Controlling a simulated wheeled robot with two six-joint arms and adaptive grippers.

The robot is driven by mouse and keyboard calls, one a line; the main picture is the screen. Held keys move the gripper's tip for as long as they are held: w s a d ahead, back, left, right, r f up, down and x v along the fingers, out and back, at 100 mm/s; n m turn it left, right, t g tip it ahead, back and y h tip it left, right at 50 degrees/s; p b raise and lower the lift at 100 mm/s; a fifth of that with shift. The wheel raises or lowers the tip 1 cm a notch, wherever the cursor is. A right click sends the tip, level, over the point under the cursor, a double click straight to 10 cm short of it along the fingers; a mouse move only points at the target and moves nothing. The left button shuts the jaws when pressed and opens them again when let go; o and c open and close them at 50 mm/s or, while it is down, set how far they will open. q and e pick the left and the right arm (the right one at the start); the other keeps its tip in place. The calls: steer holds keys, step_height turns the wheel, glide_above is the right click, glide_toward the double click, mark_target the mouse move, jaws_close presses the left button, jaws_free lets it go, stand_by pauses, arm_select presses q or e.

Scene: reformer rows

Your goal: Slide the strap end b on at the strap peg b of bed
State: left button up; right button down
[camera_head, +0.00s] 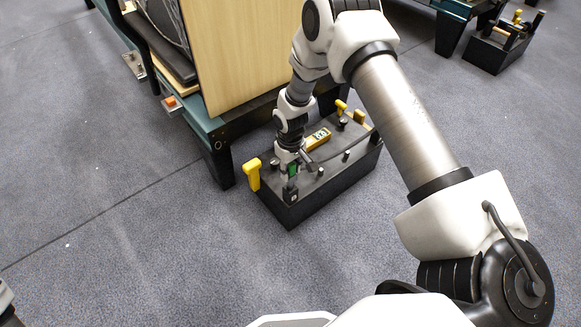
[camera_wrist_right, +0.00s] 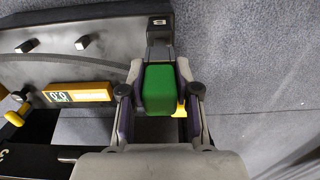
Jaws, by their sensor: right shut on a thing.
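My right gripper (camera_head: 290,163) is over the near left end of a black box-like unit beside the bed. In the right wrist view it (camera_wrist_right: 159,92) is shut on a green block (camera_wrist_right: 159,82), which also shows small in the head view (camera_head: 293,169). I take the green block to be the strap end b. Just past it is a small dark post with a white mark like a B (camera_wrist_right: 159,24), at the unit's edge (camera_head: 291,195). I cannot tell whether the green block touches the post. No strap peg b can be made out for certain.
The black unit (camera_head: 325,197) carries a yellow handle (camera_head: 253,174), short pegs and a yellow bar with a display (camera_head: 318,138). The bed (camera_head: 212,140), with a wooden panel (camera_head: 240,50), stands behind it. Another unit (camera_head: 494,48) is at the far right. Open carpet lies left and in front.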

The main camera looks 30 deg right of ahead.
steer(key=shift+r, duration=0.1)
stand_by(0.3)
steer(key=shift+p, duration=0.35)
stand_by(0.4)
steer(key=shift+p, duration=0.35)
stand_by(0.3)
steer(key=shift+f, duration=0.2)
stand_by(0.4)
steer(key=shift+f, duration=0.3)
